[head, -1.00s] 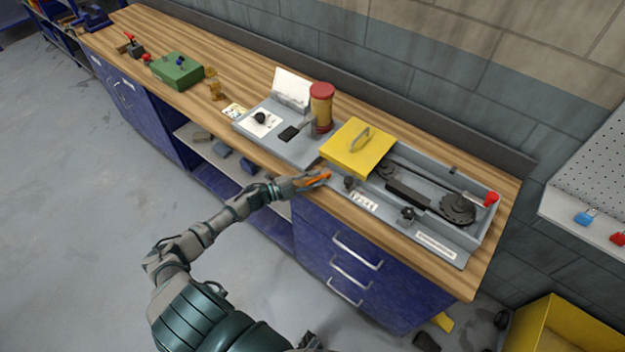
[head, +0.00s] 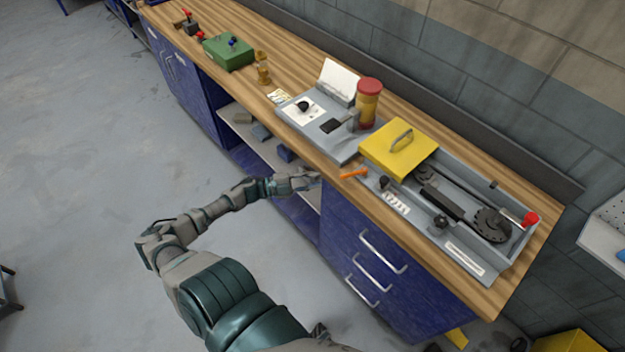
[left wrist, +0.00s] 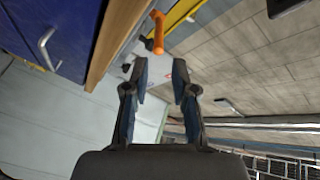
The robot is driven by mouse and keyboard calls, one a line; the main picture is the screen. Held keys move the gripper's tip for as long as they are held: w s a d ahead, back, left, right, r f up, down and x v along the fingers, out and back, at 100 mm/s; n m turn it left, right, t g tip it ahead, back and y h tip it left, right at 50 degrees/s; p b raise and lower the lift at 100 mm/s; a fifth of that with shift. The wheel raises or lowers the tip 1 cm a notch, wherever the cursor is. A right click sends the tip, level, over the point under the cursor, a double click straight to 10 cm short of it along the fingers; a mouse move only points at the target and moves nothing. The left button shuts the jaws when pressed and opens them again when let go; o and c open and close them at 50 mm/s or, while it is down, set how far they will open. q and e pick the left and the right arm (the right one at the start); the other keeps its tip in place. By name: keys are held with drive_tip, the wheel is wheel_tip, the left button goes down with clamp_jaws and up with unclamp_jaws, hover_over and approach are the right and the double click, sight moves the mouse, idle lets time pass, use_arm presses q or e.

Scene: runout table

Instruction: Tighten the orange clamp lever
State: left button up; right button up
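The orange clamp lever (head: 354,172) sits at the front edge of the grey machine (head: 410,200), just left of a black knob. It also shows in the left wrist view (left wrist: 158,34), beyond my fingertips. My left gripper (head: 316,178) is to the left of the lever in the head view, by the table's front edge, with a gap between them. In the left wrist view its two fingers (left wrist: 161,72) are spread apart with nothing between them. My right gripper is not in view.
A yellow cover (head: 398,148) with a handle lies on the machine. A red-capped cylinder (head: 368,104) stands behind the lever. A red knob (head: 530,218) is at the right end. Blue drawers (head: 365,265) with handles are below the tabletop. A green box (head: 228,52) stands farther left.

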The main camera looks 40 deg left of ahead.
sight(353, 175)
use_arm(q)
drive_tip(key=shift+d+f, duration=0.1)
drive_tip(key=shift+d, duration=0.15)
drive_tip(key=c, duration=0.4)
drive_tip(key=d+y, duration=0.1)
drive_tip(key=d, duration=0.1)
drive_tip(key=d+f+y, duration=0.1)
drive_tip(key=d, duration=0.2)
drive_tip(key=s+d+t, duration=0.1)
drive_tip(key=d, duration=0.2)
drive_tip(key=shift+s+d+f+y, duration=0.1)
drive_tip(key=shift+f+y, duration=0.3)
clamp_jaws()
drive_tip(key=s+d+r+t+y, duration=0.2)
drive_tip(key=d+r+y, duration=0.2)
drive_tip(key=y, duration=0.2)
drive_tip(key=shift+n+g, duration=0.3)
drive_tip(key=shift+n, duration=0.2)
drive_tip(key=w, duration=0.3)
drive_tip(key=w+p, duration=0.1)
drive_tip(key=w, duration=0.5)
drive_tip(key=shift+w+f, duration=0.3)
drive_tip(key=shift+w, duration=0.05)
drive_tip(key=shift+w+a+f, duration=0.15)
drive_tip(key=shift+a+f, duration=0.1)
drive_tip(key=shift+a, duration=0.5)
drive_tip(key=shift+w+a+f, duration=0.15)
drive_tip(key=shift+w+a, duration=0.1)
drive_tip(key=shift+a, duration=0.6)
